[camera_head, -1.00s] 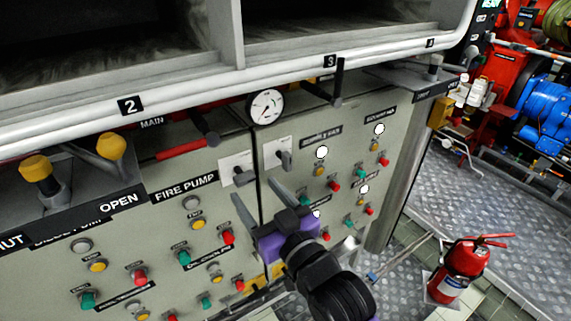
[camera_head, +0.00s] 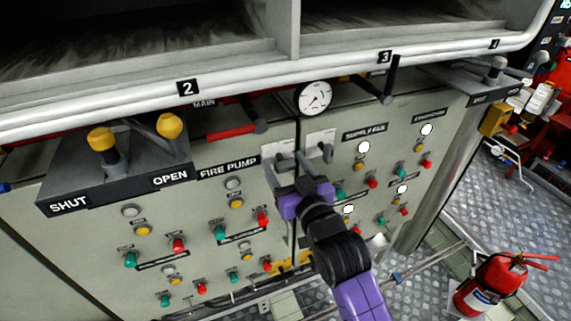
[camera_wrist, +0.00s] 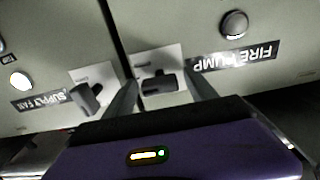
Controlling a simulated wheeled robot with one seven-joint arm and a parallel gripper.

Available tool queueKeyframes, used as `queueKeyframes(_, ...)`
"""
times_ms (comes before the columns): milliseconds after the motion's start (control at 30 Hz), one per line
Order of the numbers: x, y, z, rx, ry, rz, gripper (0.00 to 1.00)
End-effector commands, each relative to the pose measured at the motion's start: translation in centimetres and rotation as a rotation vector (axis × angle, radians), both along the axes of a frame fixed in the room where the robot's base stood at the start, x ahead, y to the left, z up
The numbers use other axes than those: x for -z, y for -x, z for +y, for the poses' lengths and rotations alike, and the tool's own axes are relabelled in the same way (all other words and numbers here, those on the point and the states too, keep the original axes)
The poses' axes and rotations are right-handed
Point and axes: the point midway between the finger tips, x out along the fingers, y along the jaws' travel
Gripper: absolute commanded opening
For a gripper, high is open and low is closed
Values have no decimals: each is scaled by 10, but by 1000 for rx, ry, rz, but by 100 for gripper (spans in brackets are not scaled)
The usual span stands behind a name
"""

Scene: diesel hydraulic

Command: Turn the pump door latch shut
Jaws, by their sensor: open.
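The pump door latch is a dark handle on a pale plate (camera_head: 276,147), beside the FIRE PUMP label at the door seam. In the wrist view its handle (camera_wrist: 158,84) lies roughly level, between my fingers. My gripper (camera_head: 284,159) is open in front of it, with one finger on each side; it also shows in the wrist view (camera_wrist: 161,80). I cannot tell whether either finger touches the handle. In the head view my fingers partly hide the latch.
A second latch (camera_head: 326,151) sits close by on the supply fan door, across the seam. A pressure gauge (camera_head: 315,97) and a red lever (camera_head: 232,132) are above. Buttons fill the panels below. A fire extinguisher (camera_head: 489,284) stands on the floor at right.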

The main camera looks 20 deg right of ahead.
Motion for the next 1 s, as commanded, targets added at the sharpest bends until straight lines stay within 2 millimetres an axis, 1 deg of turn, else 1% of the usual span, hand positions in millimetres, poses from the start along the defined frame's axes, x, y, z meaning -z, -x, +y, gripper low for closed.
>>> queueKeyframes(100, 0, 0, 0, 0, 0, 0, 65)
queueKeyframes(267, 0, 0, 0, 0, 0, 0, 34)
queueKeyframes(400, 0, 0, 0, 0, 0, 1, 7)
queueKeyframes(433, 0, 0, 0, 0, 0, 1, 3)
queueKeyframes(633, 1, 0, 0, 0, 14, 1, 3)
queueKeyframes(767, 1, 0, 0, 0, 54, 1, 3)
queueKeyframes(1000, 1, 0, 1, 0, 208, 1, 3)
